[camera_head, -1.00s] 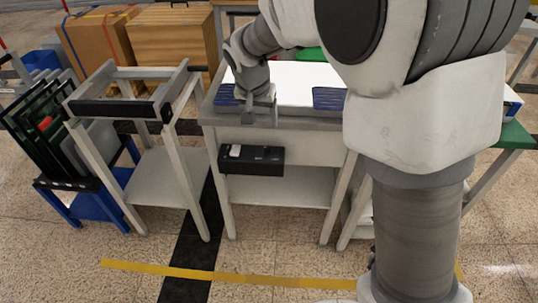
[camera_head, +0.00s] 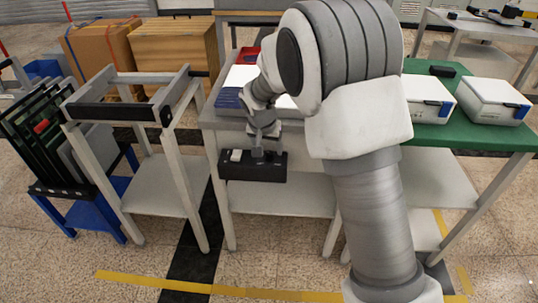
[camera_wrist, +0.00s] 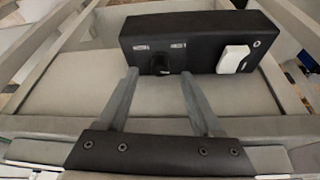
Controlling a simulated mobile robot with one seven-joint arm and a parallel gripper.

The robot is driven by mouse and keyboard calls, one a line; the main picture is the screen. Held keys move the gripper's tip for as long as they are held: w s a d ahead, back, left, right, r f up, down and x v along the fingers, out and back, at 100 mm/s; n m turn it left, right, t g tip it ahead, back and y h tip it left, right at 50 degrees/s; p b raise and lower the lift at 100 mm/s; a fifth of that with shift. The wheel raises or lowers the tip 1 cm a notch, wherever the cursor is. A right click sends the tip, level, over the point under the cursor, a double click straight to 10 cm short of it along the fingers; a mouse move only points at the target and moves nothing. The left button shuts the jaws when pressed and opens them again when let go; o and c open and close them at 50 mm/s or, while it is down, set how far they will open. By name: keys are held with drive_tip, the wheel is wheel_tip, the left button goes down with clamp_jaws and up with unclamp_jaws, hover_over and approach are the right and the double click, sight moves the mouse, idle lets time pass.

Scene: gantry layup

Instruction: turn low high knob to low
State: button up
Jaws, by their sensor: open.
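A black control box (camera_head: 238,172) is mounted on the front of the grey workbench; it also shows in the wrist view (camera_wrist: 205,32). On its face are a black knob (camera_wrist: 161,64) below two small light labels and a white switch (camera_wrist: 233,59) to the right. The label text is too small to read. My gripper (camera_wrist: 159,75) is open, its two fingers pointing at the box, one on each side of the black knob with gaps between. In the head view my gripper (camera_head: 258,152) is at the box, and the knob is hidden behind it.
A grey frame stand (camera_head: 150,185) is left of the bench, with a blue rack (camera_head: 95,215) of dark panels beyond it. A green-topped table (camera_head: 440,130) with white boxes (camera_head: 493,100) is on the right. The floor in front is clear, with yellow tape (camera_head: 200,287).

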sight(269, 155)
drive_tip(key=shift+x, duration=1.3)
clamp_jaws()
